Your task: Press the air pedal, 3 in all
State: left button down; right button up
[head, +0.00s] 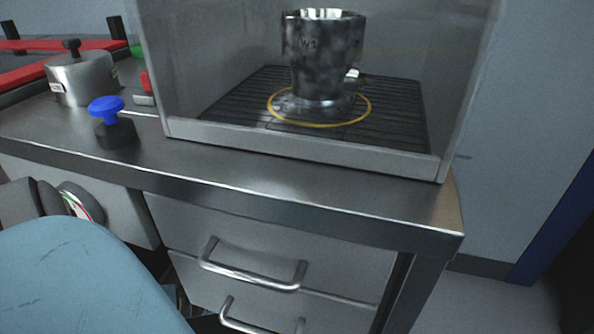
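No pedal shows plainly as such in the head view. A blue mushroom-shaped knob on a black base (108,112) stands upright on the steel bench (300,196), left of the booth; I cannot tell if it is the air pedal. A dark, mottled metal housing (322,60) stands upright inside the open-fronted booth (300,147), within a yellow ring (275,115) on a black slatted grate (395,130). Neither of my grippers is in view. Nothing is seen touching the knob or the housing.
A steel lidded pot-like part (82,78) stands at the back left by red-edged trays (25,76). Drawers with bar handles (250,280) are under the bench. A light-blue rounded shape (75,280) fills the lower left. Bare floor (470,305) shows at right.

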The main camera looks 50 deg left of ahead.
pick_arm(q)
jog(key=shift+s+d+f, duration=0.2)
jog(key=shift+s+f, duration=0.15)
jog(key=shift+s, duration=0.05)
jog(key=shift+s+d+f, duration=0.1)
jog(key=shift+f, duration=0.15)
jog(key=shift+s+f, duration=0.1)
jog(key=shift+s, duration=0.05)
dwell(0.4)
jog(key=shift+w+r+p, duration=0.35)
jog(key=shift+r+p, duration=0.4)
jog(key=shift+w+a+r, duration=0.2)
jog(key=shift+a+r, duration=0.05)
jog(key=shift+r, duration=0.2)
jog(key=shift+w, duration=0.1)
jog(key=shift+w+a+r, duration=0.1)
